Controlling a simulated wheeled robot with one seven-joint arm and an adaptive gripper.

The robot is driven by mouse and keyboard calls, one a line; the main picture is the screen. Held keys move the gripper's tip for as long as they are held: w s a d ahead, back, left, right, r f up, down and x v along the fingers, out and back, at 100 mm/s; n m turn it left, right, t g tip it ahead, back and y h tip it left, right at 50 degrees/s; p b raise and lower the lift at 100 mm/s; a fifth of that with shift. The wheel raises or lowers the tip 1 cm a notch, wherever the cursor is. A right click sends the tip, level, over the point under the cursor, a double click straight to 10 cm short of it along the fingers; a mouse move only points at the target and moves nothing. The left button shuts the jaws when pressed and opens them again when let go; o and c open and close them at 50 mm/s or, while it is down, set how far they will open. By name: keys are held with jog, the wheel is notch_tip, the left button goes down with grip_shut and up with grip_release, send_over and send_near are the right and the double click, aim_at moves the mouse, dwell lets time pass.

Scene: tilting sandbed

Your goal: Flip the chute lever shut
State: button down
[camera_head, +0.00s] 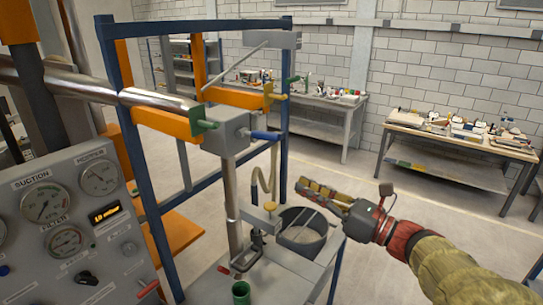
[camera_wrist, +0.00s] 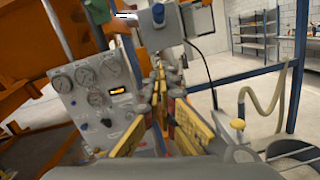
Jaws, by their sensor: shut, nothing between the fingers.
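Several handles show, and I cannot tell which is the chute lever. A blue-handled lever (camera_head: 265,135) sticks out to the right from a grey box (camera_head: 228,135) on the steel pipe; a blue knob (camera_wrist: 158,13) shows at the top of the wrist view. A yellow handle (camera_head: 277,97) and a green handle (camera_head: 292,79) sit higher by the orange beam. My gripper (camera_head: 300,186) is shut and empty, right of and below the blue handle in the head view, touching no lever that I can see. Its closed fingers also show in the wrist view (camera_wrist: 159,75).
A grey bucket (camera_head: 303,238) stands below my gripper in the picture. A beige hose (camera_head: 262,178) hangs by the blue frame post (camera_head: 284,120). A gauge panel (camera_head: 65,215) fills the lower left. Open floor lies at right, before the workbenches.

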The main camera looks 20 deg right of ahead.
aim_at(260, 135)
jog(key=shift+a, duration=0.1)
dwell(0.3)
jog(key=w+a+r+p, duration=0.4)
jog(key=w+a+r, duration=0.1)
jog(key=w, duration=0.4)
jog(key=shift+w+p, duration=0.15)
jog(key=shift+p, duration=0.25)
jog(key=shift+r, duration=0.1)
jog(key=shift+s+r+g, duration=0.2)
jog(key=shift+r+g, duration=0.1)
jog(key=shift+r, duration=0.05)
jog(key=shift+r, duration=0.15)
